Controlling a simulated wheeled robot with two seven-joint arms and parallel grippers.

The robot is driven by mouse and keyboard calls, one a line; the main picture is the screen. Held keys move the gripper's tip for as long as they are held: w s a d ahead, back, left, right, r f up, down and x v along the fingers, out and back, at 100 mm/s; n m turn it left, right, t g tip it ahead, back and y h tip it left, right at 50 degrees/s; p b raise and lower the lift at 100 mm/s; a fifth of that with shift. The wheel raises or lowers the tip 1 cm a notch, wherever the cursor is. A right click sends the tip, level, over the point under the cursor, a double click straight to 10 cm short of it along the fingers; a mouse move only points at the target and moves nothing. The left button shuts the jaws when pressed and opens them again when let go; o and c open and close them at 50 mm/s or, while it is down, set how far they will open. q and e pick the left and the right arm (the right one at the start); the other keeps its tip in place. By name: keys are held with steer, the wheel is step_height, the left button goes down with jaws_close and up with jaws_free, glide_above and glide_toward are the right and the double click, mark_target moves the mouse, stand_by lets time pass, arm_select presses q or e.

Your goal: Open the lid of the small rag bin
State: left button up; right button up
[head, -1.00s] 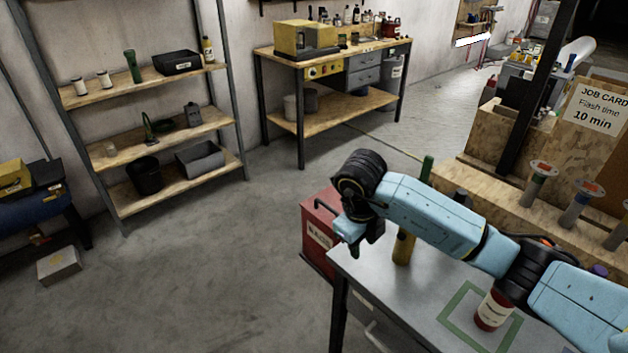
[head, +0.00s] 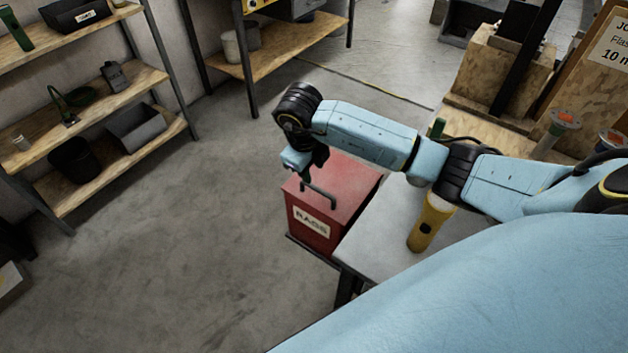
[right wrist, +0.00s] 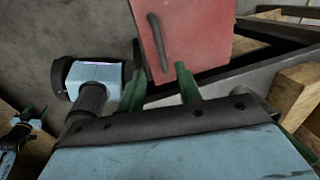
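The small red rag bin (head: 309,229) with its RAGS label stands on the floor beside the grey workbench. Its red lid (head: 350,183) looks shut and carries a dark bar handle (head: 319,194). My right gripper (head: 309,174) is above the lid, close to the handle's far end. In the right wrist view, the green fingers of my right gripper (right wrist: 160,72) are apart, and the handle (right wrist: 157,45) on the red lid (right wrist: 195,30) lies ahead, between the fingertips in the picture. I cannot tell if they touch.
The grey workbench (head: 382,230) adjoins the bin on the right, with a yellow cylinder (head: 430,224) on it. Shelving (head: 95,92) with containers stands at the left. The floor (head: 190,250) left of the bin is clear. A blue part of my body covers the lower right.

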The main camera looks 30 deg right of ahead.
mark_target(316, 188)
steer(key=f, duration=0.4)
steer(key=d+f, duration=0.1)
steer(key=f, duration=0.1)
steer(key=shift+w+f, duration=0.25)
steer(key=shift+w, duration=0.15)
steer(key=shift+w+d+f, duration=0.1)
steer(key=shift+d+f, duration=0.15)
steer(key=shift+f, duration=0.5)
arm_select(q)
steer(key=shift+w+d, duration=0.1)
steer(key=shift+w, duration=1.05)
steer(key=shift+s+f, duration=0.1)
steer(key=shift+s, duration=0.1)
steer(key=shift+s, duration=0.15)
arm_select(e)
jaws_close()
